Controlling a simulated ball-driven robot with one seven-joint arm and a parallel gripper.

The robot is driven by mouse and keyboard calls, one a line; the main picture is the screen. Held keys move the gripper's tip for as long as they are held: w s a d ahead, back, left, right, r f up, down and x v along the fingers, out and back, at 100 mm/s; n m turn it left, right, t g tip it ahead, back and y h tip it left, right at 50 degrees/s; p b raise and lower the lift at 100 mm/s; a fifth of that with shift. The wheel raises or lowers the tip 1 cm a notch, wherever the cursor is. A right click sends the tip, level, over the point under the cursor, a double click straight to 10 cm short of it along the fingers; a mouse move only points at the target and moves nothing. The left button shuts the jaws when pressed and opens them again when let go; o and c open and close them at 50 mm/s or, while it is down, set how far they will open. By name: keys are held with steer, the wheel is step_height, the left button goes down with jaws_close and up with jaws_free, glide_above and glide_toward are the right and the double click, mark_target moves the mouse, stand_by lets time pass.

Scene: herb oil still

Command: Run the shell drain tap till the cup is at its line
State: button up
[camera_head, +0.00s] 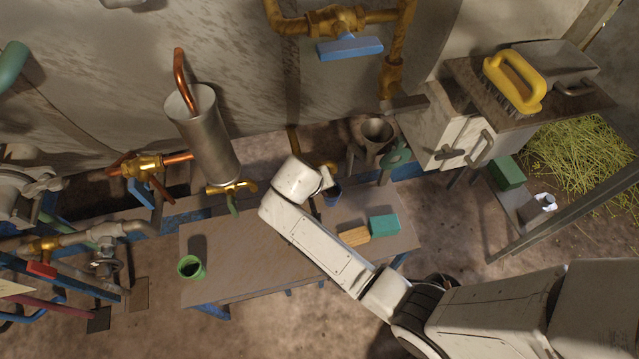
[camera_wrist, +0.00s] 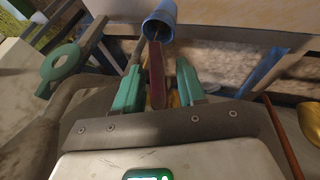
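A steel cylinder (camera_head: 208,135), likely the shell, hangs above the bench with a copper pipe in its top.
The bench (camera_head: 240,285) also bears a tan block (camera_head: 353,237) and a teal block (camera_head: 384,225) on the right. A blue-handled brass valve (camera_head: 350,47) is above. A cabinet (camera_head: 455,130) stands right, with a yellow brush (camera_head: 515,80) on top. The bench's middle left is clear.

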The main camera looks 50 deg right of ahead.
steer(key=p+v, duration=0.1)
steer(key=v, duration=0.9)
steer(key=shift+r, duration=0.3)
steer(key=shift+a, duration=0.1)
